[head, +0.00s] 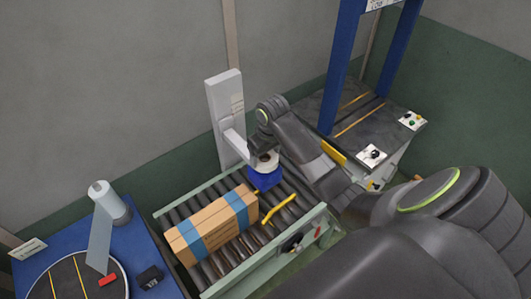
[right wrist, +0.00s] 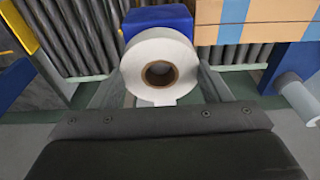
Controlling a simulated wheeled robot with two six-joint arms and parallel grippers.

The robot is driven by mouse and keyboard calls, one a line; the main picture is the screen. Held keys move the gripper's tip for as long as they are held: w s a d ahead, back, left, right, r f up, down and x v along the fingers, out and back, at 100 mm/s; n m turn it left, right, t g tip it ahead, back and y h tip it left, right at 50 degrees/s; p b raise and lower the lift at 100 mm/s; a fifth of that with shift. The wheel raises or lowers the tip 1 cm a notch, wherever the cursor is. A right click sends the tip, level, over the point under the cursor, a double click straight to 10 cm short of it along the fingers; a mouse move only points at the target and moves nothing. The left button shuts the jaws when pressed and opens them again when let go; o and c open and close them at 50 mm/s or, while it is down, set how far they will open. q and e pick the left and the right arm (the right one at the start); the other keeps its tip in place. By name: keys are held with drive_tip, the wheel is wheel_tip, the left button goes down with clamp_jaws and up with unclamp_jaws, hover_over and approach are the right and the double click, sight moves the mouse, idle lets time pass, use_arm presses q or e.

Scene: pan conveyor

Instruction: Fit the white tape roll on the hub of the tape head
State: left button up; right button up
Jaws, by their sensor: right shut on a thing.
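The white tape roll (right wrist: 144,79), with a brown core, is between the two fingers of my right gripper (right wrist: 160,88), which is shut on it. In the head view, my right gripper (head: 263,146) is right above the blue tape head (head: 264,180), and the roll (head: 265,163) shows only partly below it. The blue tape head also shows in the right wrist view (right wrist: 157,16), directly behind the roll. The core's hole looks dark; the hub is hidden, and I cannot tell whether the roll is around it. My left gripper is out of view.
A white post (head: 228,120) with an arm carries the tape head over the roller conveyor (head: 180,211). A cardboard box (head: 190,245) with blue bands lies on the rollers beside the head. A yellow bar (head: 279,208) is close by. A blue table (head: 145,245) stands at left.

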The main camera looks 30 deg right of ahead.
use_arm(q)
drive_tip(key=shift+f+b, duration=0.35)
use_arm(e)
drive_tip(key=shift+f, duration=1.2)
drive_tip(key=o, duration=1.1)
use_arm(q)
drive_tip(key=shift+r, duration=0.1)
use_arm(e)
drive_tip(key=shift+r, duration=0.15)
